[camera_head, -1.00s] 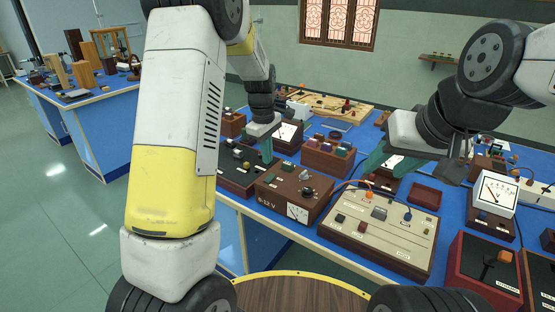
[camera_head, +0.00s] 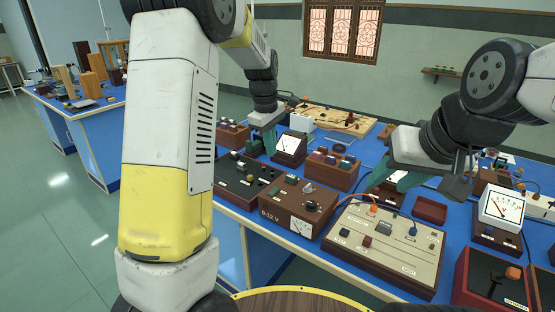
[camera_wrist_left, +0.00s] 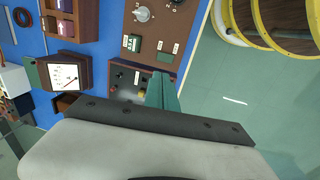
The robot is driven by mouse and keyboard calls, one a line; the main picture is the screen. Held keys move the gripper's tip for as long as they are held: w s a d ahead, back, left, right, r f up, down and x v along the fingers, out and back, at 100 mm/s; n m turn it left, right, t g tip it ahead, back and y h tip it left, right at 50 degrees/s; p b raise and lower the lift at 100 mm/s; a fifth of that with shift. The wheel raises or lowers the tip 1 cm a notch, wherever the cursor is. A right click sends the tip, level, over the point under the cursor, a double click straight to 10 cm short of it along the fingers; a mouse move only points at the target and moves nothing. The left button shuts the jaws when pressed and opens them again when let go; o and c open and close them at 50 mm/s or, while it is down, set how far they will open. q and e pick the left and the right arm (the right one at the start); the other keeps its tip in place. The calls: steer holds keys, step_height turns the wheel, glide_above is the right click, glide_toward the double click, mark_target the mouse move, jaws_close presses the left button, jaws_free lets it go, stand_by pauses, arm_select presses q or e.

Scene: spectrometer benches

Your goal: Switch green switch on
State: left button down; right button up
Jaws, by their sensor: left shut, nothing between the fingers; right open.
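A brown power-supply box (camera_head: 285,208) marked with a V range stands near the table's front edge. A small green switch (camera_head: 291,180) sits on its top panel, left of a knob. My right gripper (camera_head: 388,184) is open and empty, above the right part of the bench.
A dark box with knobs (camera_head: 238,184) stands left of the supply. A beige panel with cables (camera_head: 372,262) stands to its right. A brown block with coloured tops (camera_head: 330,172) and a meter (camera_head: 288,146) stand behind. A red tray (camera_head: 430,210) lies right.

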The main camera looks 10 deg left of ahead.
mark_target(272, 192)
arm_select(q)
steer(key=f, duration=0.4)
steer(key=w+f, duration=0.1)
steer(key=f, duration=0.4)
steer(key=d+f, duration=0.1)
steer(key=f, duration=0.4)
steer(key=shift+w, duration=0.3)
steer(key=shift+w+f+g, duration=0.15)
steer(key=shift+f+g, duration=0.15)
steer(key=shift+g, duration=0.1)
steer(key=shift+s, duration=0.25)
steer(key=shift+s+a+r, duration=0.1)
steer(key=shift+s+a, duration=0.35)
steer(key=shift+s, duration=0.15)
